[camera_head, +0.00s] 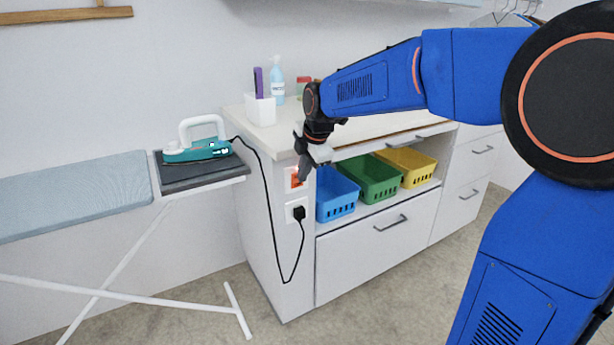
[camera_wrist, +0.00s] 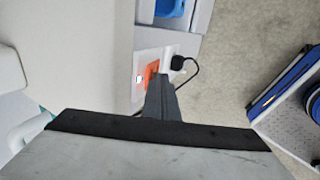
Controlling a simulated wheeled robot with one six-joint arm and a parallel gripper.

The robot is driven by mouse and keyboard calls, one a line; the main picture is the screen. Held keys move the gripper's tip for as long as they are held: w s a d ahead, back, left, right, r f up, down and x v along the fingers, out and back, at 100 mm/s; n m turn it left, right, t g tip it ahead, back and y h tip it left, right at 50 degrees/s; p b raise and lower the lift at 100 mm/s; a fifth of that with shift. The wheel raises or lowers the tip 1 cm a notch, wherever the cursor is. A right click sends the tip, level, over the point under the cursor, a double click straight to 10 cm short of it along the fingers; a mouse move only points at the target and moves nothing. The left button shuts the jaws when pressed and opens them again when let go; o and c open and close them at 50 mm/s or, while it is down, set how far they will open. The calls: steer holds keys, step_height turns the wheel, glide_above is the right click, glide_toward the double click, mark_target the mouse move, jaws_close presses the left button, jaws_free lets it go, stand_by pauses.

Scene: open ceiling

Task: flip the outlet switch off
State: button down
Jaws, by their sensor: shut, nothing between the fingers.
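The outlet switch (camera_head: 293,179) is an orange rocker in a white plate on the cabinet's end panel. In the wrist view the orange switch (camera_wrist: 151,72) shows just beyond the fingertips, with a small lit spot at its left. My gripper (camera_head: 303,176) is shut and empty, its tips at the right edge of the switch in the head view and partly covering it. In the wrist view my gripper (camera_wrist: 157,78) points at the switch; I cannot tell if it touches. A black plug (camera_head: 299,213) sits in the socket (camera_head: 290,208) below the switch.
A black cord (camera_head: 272,215) runs from the plug to the teal iron (camera_head: 203,151) on the ironing board (camera_head: 75,190). The counter (camera_head: 360,125) overhangs above the switch. Blue (camera_head: 335,196), green (camera_head: 372,180) and yellow (camera_head: 408,166) baskets sit in the open shelf at right.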

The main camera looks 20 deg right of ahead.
steer(key=shift+w+a, duration=0.1)
steer(key=shift+w, duration=0.1)
steer(key=shift+w+r, duration=0.1)
steer(key=shift+w, duration=0.05)
stand_by(0.3)
steer(key=shift+r, duration=0.1)
steer(key=shift+r, duration=0.7)
